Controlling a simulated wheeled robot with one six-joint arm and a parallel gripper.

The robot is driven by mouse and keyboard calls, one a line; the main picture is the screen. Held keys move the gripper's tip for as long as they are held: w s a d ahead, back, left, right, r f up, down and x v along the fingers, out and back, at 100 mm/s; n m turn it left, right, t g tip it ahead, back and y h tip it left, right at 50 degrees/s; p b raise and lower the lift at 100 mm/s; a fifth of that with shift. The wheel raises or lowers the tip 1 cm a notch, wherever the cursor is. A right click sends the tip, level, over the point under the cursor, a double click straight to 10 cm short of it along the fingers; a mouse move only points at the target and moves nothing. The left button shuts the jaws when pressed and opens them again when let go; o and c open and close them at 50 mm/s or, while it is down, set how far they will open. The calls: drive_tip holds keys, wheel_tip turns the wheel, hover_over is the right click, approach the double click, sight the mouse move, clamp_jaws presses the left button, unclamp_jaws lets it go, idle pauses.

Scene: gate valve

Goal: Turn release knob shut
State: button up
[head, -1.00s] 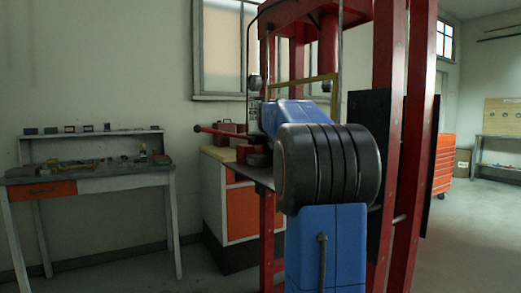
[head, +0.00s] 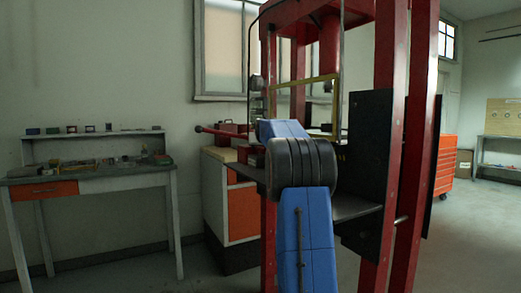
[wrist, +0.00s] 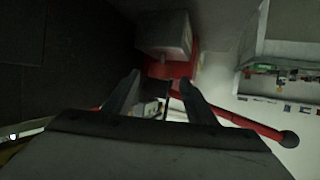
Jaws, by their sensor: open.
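In the wrist view my gripper (wrist: 159,80) is open, its two dark fingers apart and pointing at the red pump body (wrist: 172,70). A thin dark rod-like part (wrist: 167,98) shows between the fingers; I cannot tell whether it belongs to the release knob. I cannot pick out the knob for certain in either view. In the head view my own arm covers the gripper and most of the pump. The pump's red lever (head: 225,132) sticks out to the left of my arm; it also shows in the wrist view (wrist: 250,125), ending in a dark grip.
The red press frame (head: 391,110) stands close on the right, with a dark plate (head: 366,140) beside my arm. A cabinet with orange doors (head: 242,212) is behind it. A workbench (head: 90,178) with small items stands left; the floor between is clear.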

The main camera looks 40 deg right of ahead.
sight(259, 148)
drive_tip(key=shift+x, duration=1.55)
drive_tip(key=shift+c, duration=0.2)
drive_tip(key=c, duration=1)
drive_tip(key=shift+w+a+f+m+h, duration=0.1)
drive_tip(key=shift+m+h, duration=0.2)
drive_tip(key=shift+w+a+f+m+g+h, duration=0.1)
drive_tip(key=shift+f+m+g+h, duration=0.05)
drive_tip(key=shift+m+g+h, duration=0.85)
drive_tip(key=shift+w+m+g+h, duration=0.1)
drive_tip(key=shift+m+g+h, duration=0.4)
drive_tip(key=shift+m+g, duration=0.45)
drive_tip(key=shift+r, duration=0.2)
